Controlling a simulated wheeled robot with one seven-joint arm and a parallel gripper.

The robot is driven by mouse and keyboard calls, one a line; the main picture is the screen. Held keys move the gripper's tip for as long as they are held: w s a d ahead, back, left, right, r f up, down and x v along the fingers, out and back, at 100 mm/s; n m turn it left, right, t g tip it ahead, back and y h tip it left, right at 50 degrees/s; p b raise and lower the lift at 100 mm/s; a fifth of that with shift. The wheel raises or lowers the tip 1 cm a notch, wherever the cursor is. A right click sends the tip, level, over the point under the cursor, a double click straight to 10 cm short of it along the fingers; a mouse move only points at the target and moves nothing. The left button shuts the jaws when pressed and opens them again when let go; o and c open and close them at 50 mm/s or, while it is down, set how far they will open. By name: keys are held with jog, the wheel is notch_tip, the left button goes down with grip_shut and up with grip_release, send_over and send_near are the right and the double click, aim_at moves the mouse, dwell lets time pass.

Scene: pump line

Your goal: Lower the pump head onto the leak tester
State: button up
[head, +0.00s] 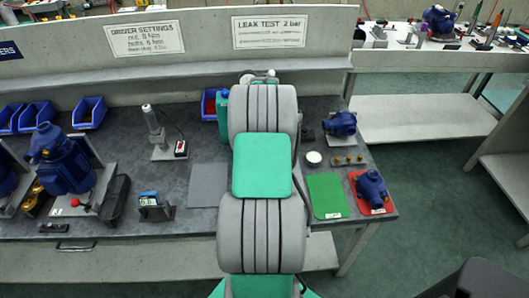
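A blue pump head (340,123) is at the back right of the bench, just right of my arm. A dark block shows at its left side; I cannot tell whether it is part of the leak tester. Another blue pump part (371,188) lies on a red mat (389,207) near the right front corner. The leak tester cannot be clearly made out; the leak test sign (268,31) hangs on the back panel above my arm. My arm covers the middle of the bench. My gripper is hidden behind it, so what it holds cannot be seen.
A large blue pump (62,160) stands in a fixture at left. A green mat (327,196), a white disc (314,158) and small brass fittings (348,161) lie at right. A grey mat (208,185) is bare. Blue bins (89,112) line the back.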

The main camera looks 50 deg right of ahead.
jog(key=shift+f, duration=0.25)
jog(key=o, duration=1.3)
jog(key=shift+c, duration=0.2)
jog(key=shift+o, duration=1.3)
jog(key=shift+f, duration=0.1)
jog(key=shift+r+p, duration=2.75)
jog(key=shift+r, duration=1.9)
jog(key=shift+f, duration=0.1)
